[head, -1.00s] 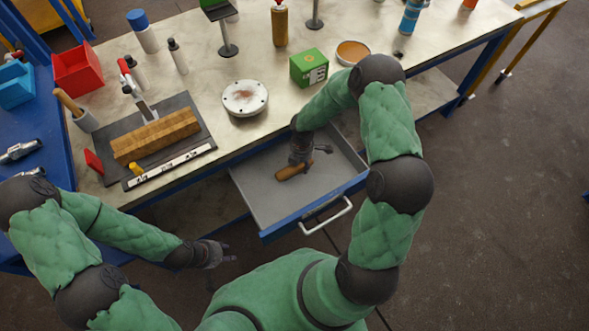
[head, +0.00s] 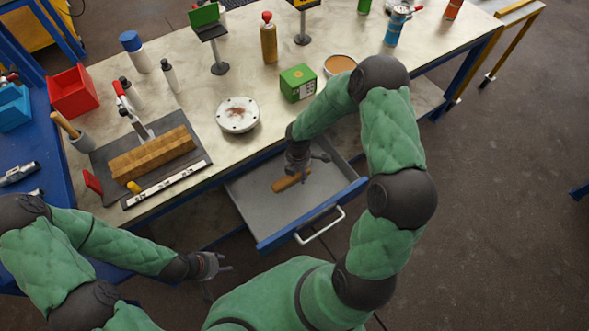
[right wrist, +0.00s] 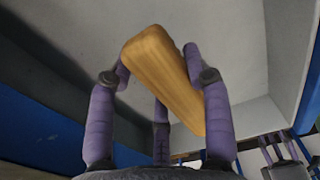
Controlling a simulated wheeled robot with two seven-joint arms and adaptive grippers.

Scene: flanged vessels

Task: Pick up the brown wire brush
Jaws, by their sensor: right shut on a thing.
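The brown wire brush (head: 288,183) is in the open grey drawer (head: 262,208). Its plain brown wooden body also shows large in the right wrist view (right wrist: 165,75); its bristles are not seen. My right gripper (head: 303,166) reaches down into the drawer and is shut on the brush. In the right wrist view its purple fingers (right wrist: 158,85) stand on both sides of the brush. I cannot tell whether the brush is clear of the drawer floor. My left gripper (head: 218,264) is open and empty, low in front of the bench.
The drawer's blue front with a white handle (head: 320,226) stands out from the bench (head: 200,120). Above it on the bench are a round white flange (head: 238,115), a green box (head: 298,83) and a wooden block (head: 153,153) on a dark mat.

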